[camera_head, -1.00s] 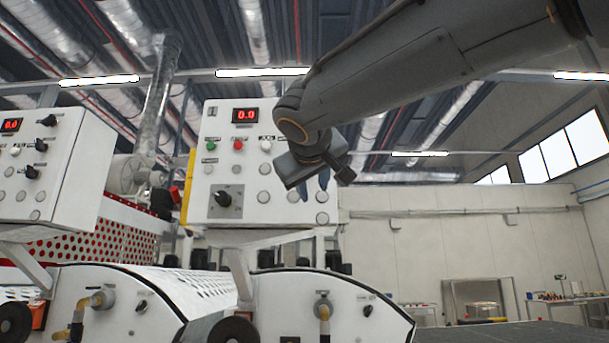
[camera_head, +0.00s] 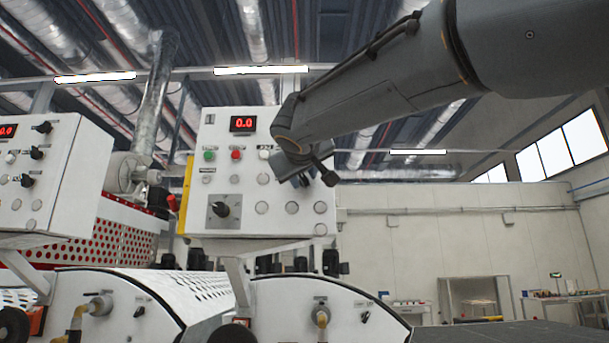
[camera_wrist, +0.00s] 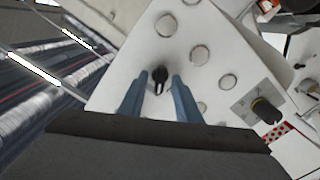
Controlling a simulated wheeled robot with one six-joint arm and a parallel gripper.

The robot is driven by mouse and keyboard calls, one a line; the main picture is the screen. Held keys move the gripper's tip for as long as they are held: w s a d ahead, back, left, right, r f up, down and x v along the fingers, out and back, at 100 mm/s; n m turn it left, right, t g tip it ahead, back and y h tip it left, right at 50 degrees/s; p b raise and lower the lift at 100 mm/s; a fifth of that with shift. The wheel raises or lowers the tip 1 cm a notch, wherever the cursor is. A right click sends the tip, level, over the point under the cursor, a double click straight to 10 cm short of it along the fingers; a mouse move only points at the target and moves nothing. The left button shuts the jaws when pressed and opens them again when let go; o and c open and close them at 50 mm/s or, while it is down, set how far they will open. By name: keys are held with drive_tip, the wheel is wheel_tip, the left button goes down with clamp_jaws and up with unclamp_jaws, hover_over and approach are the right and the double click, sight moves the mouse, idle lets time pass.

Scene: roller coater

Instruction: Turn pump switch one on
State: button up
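The white control panel (camera_head: 262,222) has a red digital display, buttons and a large black rotary knob (camera_head: 222,209) on a grey plate. That large knob also shows at the right in the wrist view (camera_wrist: 265,110). A small black switch knob (camera_wrist: 159,76) sits on the panel between my fingertips in the wrist view. My gripper (camera_wrist: 158,82) is open, with one blue finger on each side of this knob and visible gaps. I cannot read the switch labels.
A second white panel (camera_head: 60,185) with several black knobs stands at the left. White machine housings (camera_head: 285,300) with hose fittings lie below the panels. Round silver buttons (camera_wrist: 198,55) surround the small knob. The hall to the right is open, with tables at the back.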

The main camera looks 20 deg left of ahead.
clamp_jaws()
drive_tip(key=shift+f+m+b, duration=0.15)
drive_tip(key=shift+m+b, duration=0.15)
drive_tip(key=shift+b, duration=0.35)
drive_tip(key=m+b, duration=0.1)
drive_tip(key=b, duration=0.2)
drive_tip(key=shift+w+f+m, duration=0.1)
drive_tip(key=shift+f+m, duration=0.05)
drive_tip(key=shift+m, duration=0.25)
drive_tip(key=m+b, duration=0.2)
drive_tip(key=b, duration=0.2)
drive_tip(key=shift+m, duration=0.3)
drive_tip(key=m+b, duration=0.3)
drive_tip(key=m, duration=0.1)
drive_tip(key=shift+b, duration=0.4)
drive_tip(key=shift+r+m+b, duration=0.2)
drive_tip(key=shift+m+b, duration=0.6)
drive_tip(key=shift+m, duration=0.7)
